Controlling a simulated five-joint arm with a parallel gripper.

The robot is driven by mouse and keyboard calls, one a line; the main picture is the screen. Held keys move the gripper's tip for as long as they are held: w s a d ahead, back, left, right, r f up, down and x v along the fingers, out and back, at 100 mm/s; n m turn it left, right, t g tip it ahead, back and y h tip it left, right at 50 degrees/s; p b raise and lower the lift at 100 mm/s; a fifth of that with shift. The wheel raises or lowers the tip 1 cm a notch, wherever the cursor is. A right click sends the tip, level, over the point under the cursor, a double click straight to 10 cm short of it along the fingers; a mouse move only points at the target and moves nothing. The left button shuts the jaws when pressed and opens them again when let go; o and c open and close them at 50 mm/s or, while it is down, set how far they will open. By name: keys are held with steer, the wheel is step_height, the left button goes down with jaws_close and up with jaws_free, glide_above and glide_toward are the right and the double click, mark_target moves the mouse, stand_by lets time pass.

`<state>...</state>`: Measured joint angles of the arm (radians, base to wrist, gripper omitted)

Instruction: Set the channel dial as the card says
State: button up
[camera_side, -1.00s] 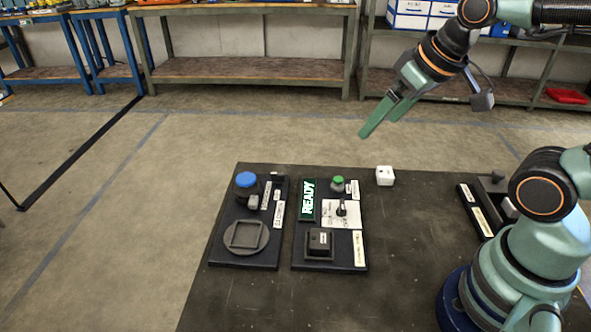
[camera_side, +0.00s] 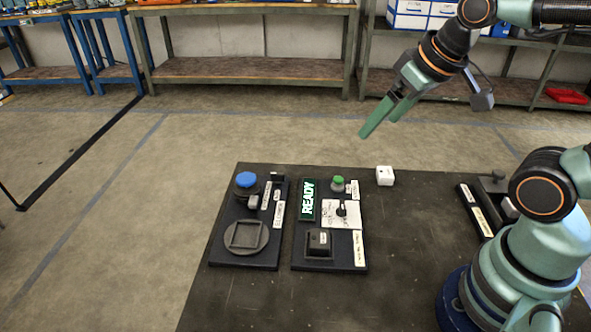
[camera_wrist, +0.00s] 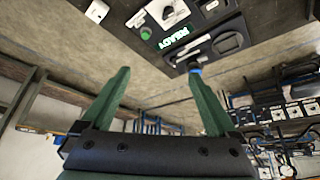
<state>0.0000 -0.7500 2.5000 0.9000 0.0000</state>
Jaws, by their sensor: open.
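The channel dial (camera_side: 342,208) is a small dark knob on a white plate, on the right-hand black panel (camera_side: 348,262). It also shows in the wrist view (camera_wrist: 168,13) near the top edge. Its exact pointer setting is too small to read. A green lit sign (camera_side: 308,200) left of the dial reads READY. White labels lie on the panel, such as one at its right edge (camera_side: 359,248); I cannot read them or tell which is the card. My gripper (camera_side: 378,118) is open and empty, high above and behind the table, apart from the dial.
A green button (camera_side: 338,183) stands behind the dial, and a dark block (camera_side: 319,241) sits in front. The left panel holds a blue knob (camera_side: 246,180) and a round grey plate (camera_side: 246,238). A white cube (camera_side: 385,176) stands at the table's back.

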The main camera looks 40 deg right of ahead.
steer(key=shift+c, duration=0.3)
steer(key=shift+c, duration=1.2)
steer(key=n+g, duration=0.6)
steer(key=n, duration=0.3)
glide_toward(343, 204)
step_height(343, 204, down, 9)
steer(key=shift+s+f, duration=0.1)
steer(key=shift+s, duration=0.05)
jaws_close()
